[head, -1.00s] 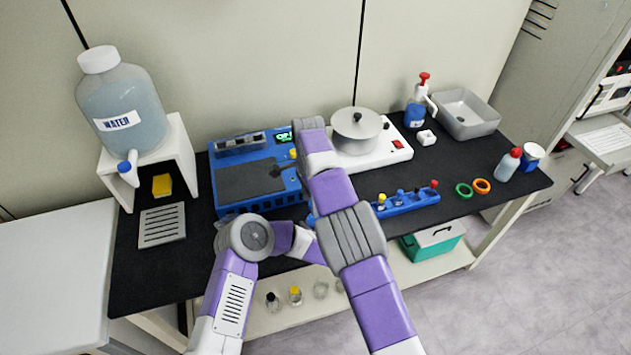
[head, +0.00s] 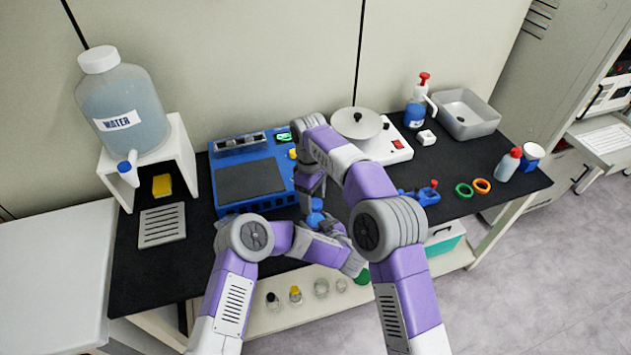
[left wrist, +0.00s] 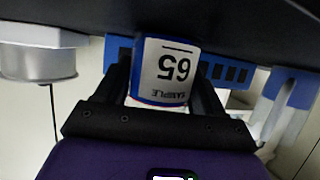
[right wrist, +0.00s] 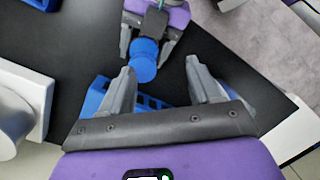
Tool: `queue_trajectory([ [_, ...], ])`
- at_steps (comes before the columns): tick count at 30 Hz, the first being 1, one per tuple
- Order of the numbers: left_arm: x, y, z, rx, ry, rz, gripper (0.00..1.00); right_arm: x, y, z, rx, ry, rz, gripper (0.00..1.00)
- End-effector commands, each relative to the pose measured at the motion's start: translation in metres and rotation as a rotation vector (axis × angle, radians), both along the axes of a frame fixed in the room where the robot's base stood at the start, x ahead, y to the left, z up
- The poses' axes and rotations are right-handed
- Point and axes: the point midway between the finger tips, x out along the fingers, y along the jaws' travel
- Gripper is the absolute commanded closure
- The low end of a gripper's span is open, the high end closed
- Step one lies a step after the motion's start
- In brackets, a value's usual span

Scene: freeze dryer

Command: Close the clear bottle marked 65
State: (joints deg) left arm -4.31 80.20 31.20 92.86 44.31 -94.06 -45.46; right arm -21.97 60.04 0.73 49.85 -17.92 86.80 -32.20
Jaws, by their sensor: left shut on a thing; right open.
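The bottle marked 65 (left wrist: 165,72), with a white label and blue edges, is between the fingers of my left gripper (left wrist: 163,90). It appears upside down in the left wrist view, as does the room. My left gripper (right wrist: 146,40) also shows at the top of the right wrist view, with a round blue piece (right wrist: 144,62) at it that looks like a cap or the bottle's top. I cannot tell whether a cap is seated. My right gripper (right wrist: 158,85) is open with nothing between its fingertips; the blue piece lies just beyond its left finger. In the head view, blue parts (head: 315,218) show below my right gripper (head: 312,197).
A blue machine (head: 250,180) stands behind my arms. A white hotplate (head: 395,147) with a round metal top is right of it. A blue rack (head: 420,194), a green ring (head: 464,190) and an orange ring (head: 482,186) lie to the right. Small bottles stand on the shelf below.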

Motion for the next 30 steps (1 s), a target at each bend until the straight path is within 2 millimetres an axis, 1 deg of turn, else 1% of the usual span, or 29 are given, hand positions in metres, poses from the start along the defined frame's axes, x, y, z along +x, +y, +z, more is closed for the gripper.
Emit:
queue_trajectory([
  [3,0.0,0.0,0.0,0.0,-0.001,0.0,1.0,0.004,-0.001,0.006,0.041,-0.011,0.254,0.38],
  [9,0.0,0.0,0.0,0.0,-0.001,0.0,1.0,0.011,-0.003,0.018,0.093,-0.044,0.682,0.38],
  [12,0.0,0.0,0.0,0.0,-0.001,0.0,1.0,0.014,-0.004,0.024,0.108,-0.061,0.873,0.38],
  [15,0.0,0.0,0.0,0.0,0.0,0.0,1.0,0.017,-0.005,0.03,0.116,-0.077,1.027,0.38],
  [18,0.0,0.0,0.0,0.0,0.0,0.0,1.0,0.02,-0.006,0.034,0.12,-0.087,1.139,0.38],
  [21,0.0,0.0,0.0,0.0,0.0,0.0,1.0,0.021,-0.006,0.037,0.121,-0.094,1.205,0.38],
  [24,0.0,0.0,0.0,0.0,0.0,0.0,1.0,0.021,-0.007,0.038,0.12,-0.097,1.233,0.38],
  [30,0.0,0.0,0.0,0.0,0.0,0.0,1.0,0.022,-0.007,0.038,0.12,-0.096,1.236,0.38],
])
